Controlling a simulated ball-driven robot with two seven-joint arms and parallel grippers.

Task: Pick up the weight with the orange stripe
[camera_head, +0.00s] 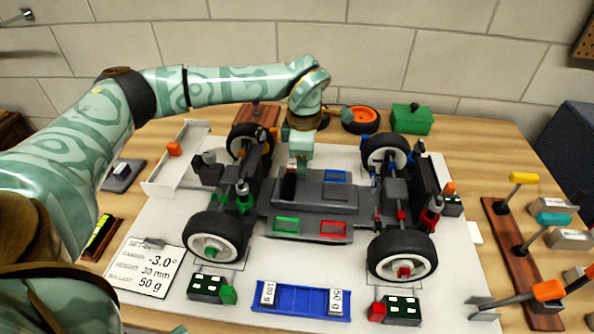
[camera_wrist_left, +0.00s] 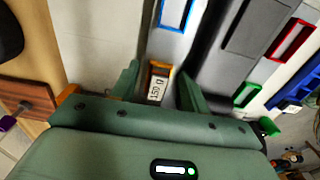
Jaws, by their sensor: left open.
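The weight with the orange stripe (camera_wrist_left: 158,84) shows in the left wrist view, with a white label that seems to read 150 g and an orange band at its far end. My left gripper (camera_wrist_left: 158,72) is open, with one finger on each side of the weight and gaps visible between. In the head view my left gripper (camera_head: 300,170) points down behind the middle of the racecar chassis (camera_head: 315,195) and hides the weight. My right gripper is in neither view.
A blue tray (camera_head: 303,308) at the front holds two labelled weights, 100 g (camera_head: 268,293) and 50 g (camera_head: 336,301). Blue, green and red outlined slots lie on the chassis. Wheels flank it. A tool rack (camera_head: 517,252) stands at right.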

